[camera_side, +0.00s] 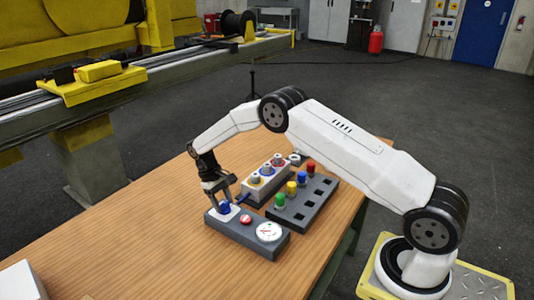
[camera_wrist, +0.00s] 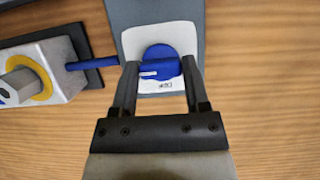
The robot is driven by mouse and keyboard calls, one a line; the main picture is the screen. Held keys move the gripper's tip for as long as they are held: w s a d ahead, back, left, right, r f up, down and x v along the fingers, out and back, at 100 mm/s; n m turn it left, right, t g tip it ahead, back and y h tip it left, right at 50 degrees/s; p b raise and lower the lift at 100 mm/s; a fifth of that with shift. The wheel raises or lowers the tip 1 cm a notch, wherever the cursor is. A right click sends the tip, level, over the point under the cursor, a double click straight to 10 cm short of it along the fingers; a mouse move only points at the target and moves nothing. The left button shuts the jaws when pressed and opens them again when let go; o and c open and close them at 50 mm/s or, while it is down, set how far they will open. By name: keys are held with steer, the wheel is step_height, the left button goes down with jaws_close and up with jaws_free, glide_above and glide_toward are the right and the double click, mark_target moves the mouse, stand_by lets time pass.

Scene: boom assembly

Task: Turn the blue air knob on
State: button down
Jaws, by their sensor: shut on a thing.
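The blue air knob (camera_wrist: 159,63) sits on a white plate on the grey control box (camera_side: 259,238). In the side view the knob (camera_side: 225,208) is at the left end of the box, just below my gripper (camera_side: 222,199). In the wrist view my gripper (camera_wrist: 160,66) has one finger on each side of the knob's raised blue bar and is shut on it. A white mark shows on the left part of the bar, and small print on the plate is too small to read.
On the box are a red button (camera_side: 246,219) and a round white gauge (camera_side: 269,232). Behind it stand a light valve block (camera_side: 266,178) with a blue fitting and a dark rack (camera_side: 302,203) with several coloured pegs.

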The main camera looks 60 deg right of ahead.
steer(key=shift+c, duration=0.4)
jaws_free()
steer(key=shift+r, duration=0.1)
steer(key=v, duration=0.7)
steer(key=shift+r, duration=0.35)
steer(key=shift+w, duration=0.15)
steer(key=shift+r, duration=0.15)
steer(key=s+a+r+t, duration=0.1)
steer(key=s+t, duration=0.1)
steer(key=s, duration=0.7)
steer(key=s+a+r+t, duration=0.2)
steer(key=s, duration=0.7)
steer(key=s+a+r+t, duration=0.2)
steer(key=s+t, duration=0.1)
steer(key=s, duration=0.5)
steer(key=shift+s+a, duration=0.25)
steer(key=shift+s, duration=0.15)
